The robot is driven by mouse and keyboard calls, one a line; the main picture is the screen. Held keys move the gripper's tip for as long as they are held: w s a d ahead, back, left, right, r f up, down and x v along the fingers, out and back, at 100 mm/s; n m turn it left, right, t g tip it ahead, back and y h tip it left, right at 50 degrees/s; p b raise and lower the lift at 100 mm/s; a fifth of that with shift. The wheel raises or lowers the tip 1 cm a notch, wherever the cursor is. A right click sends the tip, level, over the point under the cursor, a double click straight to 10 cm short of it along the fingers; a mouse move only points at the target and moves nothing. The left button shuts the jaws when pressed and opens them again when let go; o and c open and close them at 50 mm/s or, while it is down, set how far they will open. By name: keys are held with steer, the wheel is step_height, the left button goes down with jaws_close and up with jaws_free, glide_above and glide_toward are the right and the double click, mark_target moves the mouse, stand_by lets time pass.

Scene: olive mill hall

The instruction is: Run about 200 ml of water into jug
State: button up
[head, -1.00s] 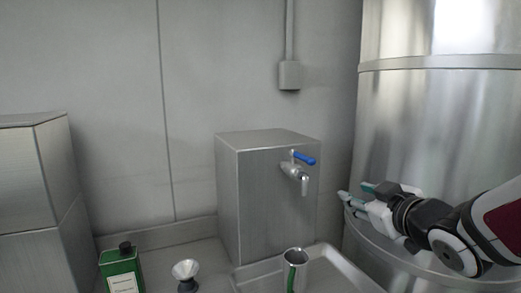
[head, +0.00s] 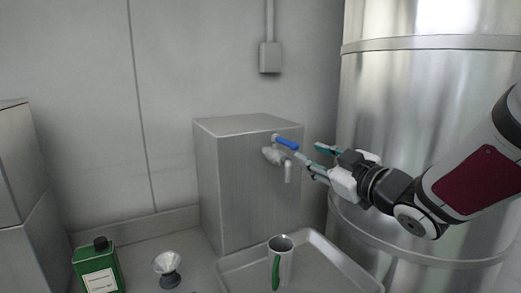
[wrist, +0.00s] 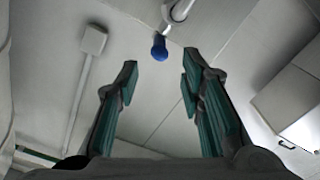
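The jug (head: 281,262) is a metal cylinder with a green patch on its side, standing upright on a metal tray (head: 335,262). The tap (head: 279,157) with a blue lever (head: 286,143) sticks out of the front of a steel box (head: 225,185), its spout above the jug. My gripper (head: 310,158) is open and empty, just right of the lever, apart from it. In the wrist view the lever's blue tip (wrist: 159,47) lies ahead of and between my open fingers. Water inside the jug cannot be seen.
A green bottle (head: 97,268) with a black cap and a small funnel-shaped item (head: 167,268) stand left of the tray. A large steel tank (head: 430,85) rises close behind my arm on the right. A wall box with a conduit (head: 270,57) is above.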

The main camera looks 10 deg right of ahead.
mark_target(297, 148)
steer(key=x, duration=0.8)
steer(key=shift+w+a, duration=0.15)
steer(key=shift+w, duration=0.2)
jaws_close()
